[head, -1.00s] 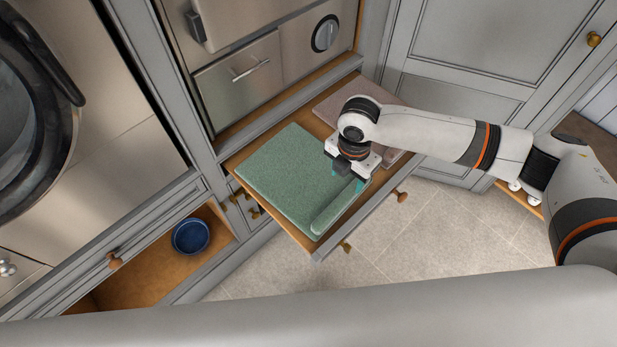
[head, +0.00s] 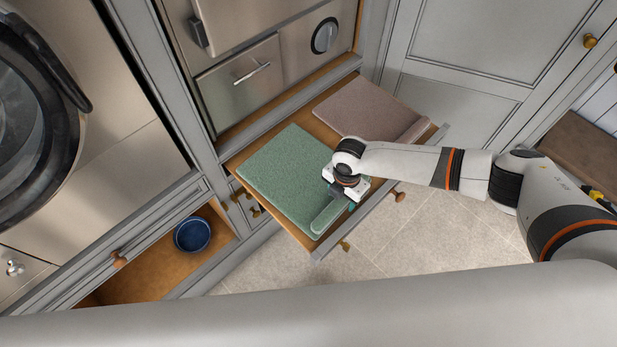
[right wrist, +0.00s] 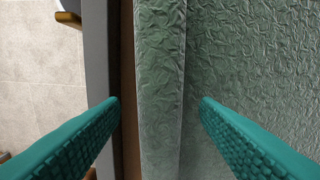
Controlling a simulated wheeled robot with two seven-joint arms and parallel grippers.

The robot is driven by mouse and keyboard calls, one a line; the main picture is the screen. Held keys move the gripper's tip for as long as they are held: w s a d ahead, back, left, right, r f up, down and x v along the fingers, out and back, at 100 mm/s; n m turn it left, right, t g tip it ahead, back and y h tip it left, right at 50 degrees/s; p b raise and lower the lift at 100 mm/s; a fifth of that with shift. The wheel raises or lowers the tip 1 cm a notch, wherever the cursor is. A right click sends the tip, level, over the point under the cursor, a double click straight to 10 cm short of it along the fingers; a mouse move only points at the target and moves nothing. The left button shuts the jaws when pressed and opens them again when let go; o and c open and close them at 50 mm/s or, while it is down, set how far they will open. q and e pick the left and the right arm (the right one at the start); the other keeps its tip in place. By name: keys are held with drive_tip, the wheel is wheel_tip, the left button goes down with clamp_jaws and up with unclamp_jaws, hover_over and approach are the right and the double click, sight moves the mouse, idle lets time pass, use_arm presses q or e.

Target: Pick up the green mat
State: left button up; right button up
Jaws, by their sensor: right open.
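The green mat (head: 285,170) lies flat on a pulled-out wooden shelf, with a raised, rounded lip (head: 330,216) along its front edge. The textured top of the mat (right wrist: 250,50) fills the right side there. Whether the fingers touch the mat cannot be told. My left gripper is not in view.
A pinkish-brown mat (head: 365,108) lies on the same shelf to the right, close to the green one. The shelf's grey front rail (head: 375,217) carries knobs. A blue bowl (head: 192,234) sits in a lower compartment. The tiled floor (head: 440,230) ahead is clear.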

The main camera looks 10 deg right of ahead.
drive_tip(key=shift+c, duration=0.4)
clamp_jaws()
